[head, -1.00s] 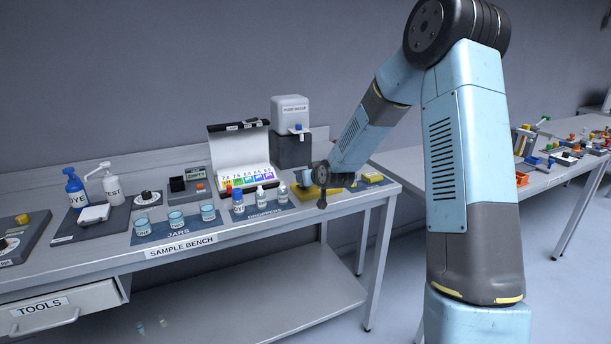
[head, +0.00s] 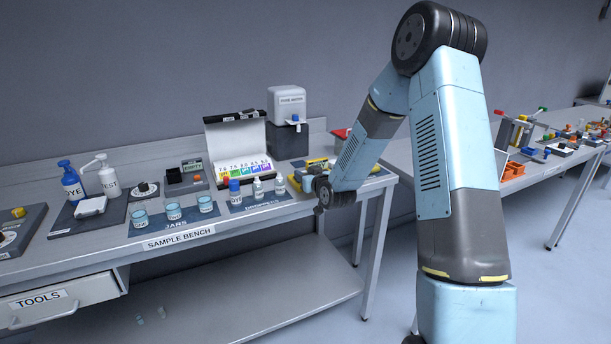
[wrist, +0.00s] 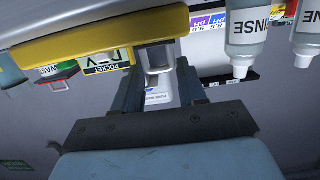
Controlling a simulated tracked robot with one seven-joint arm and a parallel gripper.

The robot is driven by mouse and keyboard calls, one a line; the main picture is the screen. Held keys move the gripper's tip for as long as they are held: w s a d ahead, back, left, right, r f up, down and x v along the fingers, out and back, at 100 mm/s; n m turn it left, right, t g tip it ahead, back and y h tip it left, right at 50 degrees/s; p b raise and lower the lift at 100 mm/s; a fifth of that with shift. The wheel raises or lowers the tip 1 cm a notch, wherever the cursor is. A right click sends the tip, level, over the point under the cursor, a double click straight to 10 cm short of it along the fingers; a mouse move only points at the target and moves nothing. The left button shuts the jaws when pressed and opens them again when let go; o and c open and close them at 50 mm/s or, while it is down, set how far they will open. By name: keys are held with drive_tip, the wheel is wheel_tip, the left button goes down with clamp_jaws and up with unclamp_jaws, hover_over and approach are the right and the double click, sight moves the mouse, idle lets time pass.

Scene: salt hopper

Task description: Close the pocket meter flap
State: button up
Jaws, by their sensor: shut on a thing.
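The yellow pocket meter (wrist: 100,42) fills the upper left of the wrist view, with a label reading POCKET and a small pale display panel. In the head view its yellow body (head: 302,183) shows at the right end of the sample bench, partly covered by my arm. My gripper (wrist: 160,88) is shut on a pale grey piece at the meter's edge, which looks like the pocket meter flap (wrist: 157,62). The flap's hinge and its exact angle cannot be made out. In the head view my fingertips are hidden behind my dark wrist.
Dropper bottles (head: 258,188) stand close left of the meter; two rinse bottles (wrist: 245,38) show in the wrist view. Behind are the pH colour chart (head: 243,168) and a grey dispenser (head: 287,104). Jars (head: 174,212) stand further left. The bench's front edge is near my wrist.

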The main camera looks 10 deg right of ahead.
drive_tip(key=shift+f, duration=0.15)
drive_tip(key=o, duration=0.8)
drive_tip(key=v, duration=1.3)
drive_tip(key=shift+s+d, duration=0.15)
drive_tip(key=shift+s, duration=0.2)
drive_tip(key=shift+r, duration=0.25)
drive_tip(key=s+d+r+m+g+h, duration=0.1)
drive_tip(key=s+d+r+g+h, duration=0.15)
drive_tip(key=s+r, duration=0.35)
drive_tip(key=s+d+r+g+h, duration=0.2)
drive_tip(key=s+r+g, duration=0.1)
drive_tip(key=s+r, duration=0.3)
drive_tip(key=s+r+g, duration=0.1)
drive_tip(key=s+r, duration=0.1)
drive_tip(key=s, duration=0.5)
drive_tip(key=s+r+m+g, duration=0.1)
drive_tip(key=s+r+g, duration=0.1)
drive_tip(key=s, duration=0.5)
drive_tip(key=s+r+m+g, duration=0.1)
drive_tip(key=s+r, duration=0.1)
drive_tip(key=s, duration=0.5)
drive_tip(key=shift+s+r+g, duration=0.25)
drive_tip(key=shift+s+r, duration=0.1)
drive_tip(key=shift+r, duration=0.05)
